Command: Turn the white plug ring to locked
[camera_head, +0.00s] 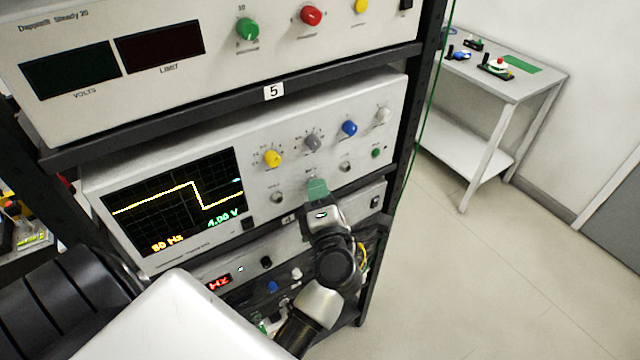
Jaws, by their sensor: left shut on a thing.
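My left gripper (318,190) comes up from below to the lower front of the oscilloscope (215,157). Its greenish fingertips are shut at the panel, between two round sockets in the lower row. What they are shut on, taken to be the white plug ring, is hidden behind the fingers and hand. I cannot see the ring's marks or how far it is turned. My right gripper is not in view.
A grey side table (530,85) stands at the back right. The floor right of the rack is clear.

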